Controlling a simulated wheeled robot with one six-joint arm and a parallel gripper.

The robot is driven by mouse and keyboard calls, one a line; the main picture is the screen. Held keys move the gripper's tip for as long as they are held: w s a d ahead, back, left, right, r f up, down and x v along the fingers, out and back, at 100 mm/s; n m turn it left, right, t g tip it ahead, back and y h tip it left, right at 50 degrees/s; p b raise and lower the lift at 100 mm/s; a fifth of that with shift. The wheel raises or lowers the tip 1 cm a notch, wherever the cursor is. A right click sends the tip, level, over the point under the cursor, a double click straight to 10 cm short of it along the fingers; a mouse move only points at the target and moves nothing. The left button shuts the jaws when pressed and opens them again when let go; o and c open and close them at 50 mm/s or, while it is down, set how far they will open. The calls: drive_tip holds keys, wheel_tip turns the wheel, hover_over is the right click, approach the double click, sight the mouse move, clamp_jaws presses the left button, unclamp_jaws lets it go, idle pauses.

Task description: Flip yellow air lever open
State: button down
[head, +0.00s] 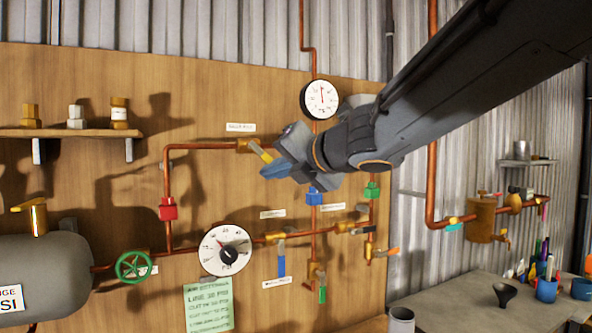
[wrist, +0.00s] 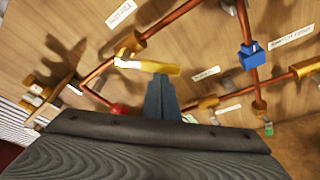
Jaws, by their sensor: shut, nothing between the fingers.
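The yellow lever (head: 261,151) is on a brass valve in the upper copper pipe, below a small white label on the wooden board. In the head view it slants down to the right from the valve. In the wrist view the yellow lever (wrist: 152,67) lies nearly level across the picture. My gripper (head: 268,172) is shut and empty, its blue-grey fingertips just below the lever's free end. In the wrist view my gripper (wrist: 160,82) meets the lever's lower edge; I cannot tell whether they touch.
A pressure gauge (head: 320,99) is close behind my wrist. Below are a large white dial (head: 225,250), a blue lever (head: 282,266) and a green handwheel (head: 134,266). A grey tank (head: 45,275) is at the left and a shelf (head: 70,133) above it. A workbench (head: 460,305) stands at the right.

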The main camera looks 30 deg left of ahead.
drive_tip(key=r+n+p, duration=0.1)
drive_tip(key=n, duration=0.1)
drive_tip(key=w+d+r+n+t+h+p, duration=0.1)
drive_tip(key=w+r+n+t+h+p, duration=0.1)
drive_tip(key=n+p, duration=0.1)
drive_tip(key=shift+d+r+n, duration=0.3)
drive_tip(key=shift+r, duration=0.05)
drive_tip(key=shift+w+r, duration=0.1)
drive_tip(key=shift+r, duration=0.1)
idle(0.6)
wheel_tip(320, 180, down, 4)
drive_tip(key=b, duration=0.4)
drive_tip(key=p+v, duration=0.2)
drive_tip(key=v, duration=0.8)
